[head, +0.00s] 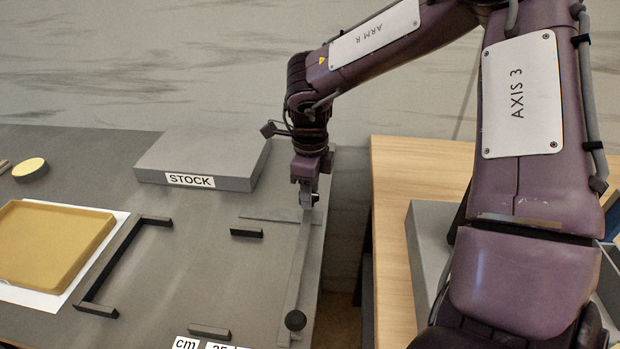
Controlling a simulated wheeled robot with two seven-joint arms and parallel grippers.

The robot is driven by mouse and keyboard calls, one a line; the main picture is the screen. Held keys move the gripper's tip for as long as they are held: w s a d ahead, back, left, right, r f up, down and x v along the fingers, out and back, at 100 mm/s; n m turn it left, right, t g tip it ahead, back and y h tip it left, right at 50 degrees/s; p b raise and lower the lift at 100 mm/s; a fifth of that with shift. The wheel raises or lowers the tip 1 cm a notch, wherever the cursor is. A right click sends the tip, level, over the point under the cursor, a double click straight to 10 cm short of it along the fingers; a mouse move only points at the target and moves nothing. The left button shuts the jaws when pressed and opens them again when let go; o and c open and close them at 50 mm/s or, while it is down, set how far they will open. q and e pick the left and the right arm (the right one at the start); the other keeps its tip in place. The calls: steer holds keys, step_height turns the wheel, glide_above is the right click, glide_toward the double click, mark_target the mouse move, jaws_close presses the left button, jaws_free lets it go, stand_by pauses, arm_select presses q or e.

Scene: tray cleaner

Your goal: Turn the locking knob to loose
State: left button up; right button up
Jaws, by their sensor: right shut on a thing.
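My right gripper (308,194) points down at the far end of a long grey bar (301,262). It is shut on a small part there, which looks like the locking knob; the fingers hide nearly all of it, and I cannot tell how it is turned. A round black knob (295,320) stands on the near end of the bar, apart from the gripper. My left gripper is not in view.
A grey STOCK block (205,155) lies at the back. A yellow tray (50,243) sits on a white sheet at the left. A black bracket (110,265) and small black strips (246,233) are on the grey table. A wooden table (392,230) stands right, beyond a gap.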

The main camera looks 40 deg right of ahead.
steer(key=o, duration=1)
steer(key=shift+r, duration=3.9)
